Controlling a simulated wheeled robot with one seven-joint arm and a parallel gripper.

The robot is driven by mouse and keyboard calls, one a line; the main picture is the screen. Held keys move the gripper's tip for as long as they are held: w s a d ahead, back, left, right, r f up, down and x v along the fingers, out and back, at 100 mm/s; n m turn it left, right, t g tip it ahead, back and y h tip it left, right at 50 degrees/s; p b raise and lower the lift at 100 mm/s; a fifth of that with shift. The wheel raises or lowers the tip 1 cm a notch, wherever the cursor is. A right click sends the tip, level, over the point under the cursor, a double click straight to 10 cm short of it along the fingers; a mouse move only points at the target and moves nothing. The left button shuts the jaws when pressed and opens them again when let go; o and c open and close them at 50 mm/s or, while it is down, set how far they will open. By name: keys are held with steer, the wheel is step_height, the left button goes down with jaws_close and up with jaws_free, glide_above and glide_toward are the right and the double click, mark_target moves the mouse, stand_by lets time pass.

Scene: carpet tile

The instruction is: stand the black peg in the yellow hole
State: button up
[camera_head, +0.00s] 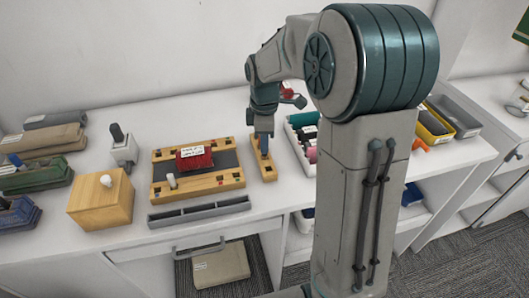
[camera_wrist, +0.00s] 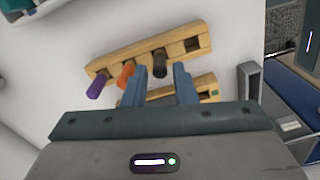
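The black peg (camera_wrist: 160,65) stands in a narrow wooden rack (camera_wrist: 192,45), beside an orange peg (camera_wrist: 126,74) and a purple peg (camera_wrist: 97,86). The rack's end hole is empty. My gripper (camera_wrist: 160,69) is open, with one blue finger on each side of the black peg; I cannot tell whether they touch it. In the head view my gripper (camera_head: 264,132) is over the rack (camera_head: 264,168) and hides its pegs. I cannot make out the yellow hole clearly.
In the head view the wooden board (camera_head: 228,180) carries a red labelled block (camera_head: 194,160) and a small white peg (camera_head: 171,181). A grey channel tray (camera_head: 199,211) lies in front. A wooden box (camera_head: 100,205) stands left. A white bin (camera_head: 301,140) of items is right of the rack.

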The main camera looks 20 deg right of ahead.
step_height(320, 180, down, 2)
steer(key=shift+f, duration=0.1)
jaws_close()
steer(key=shift+r, duration=0.25)
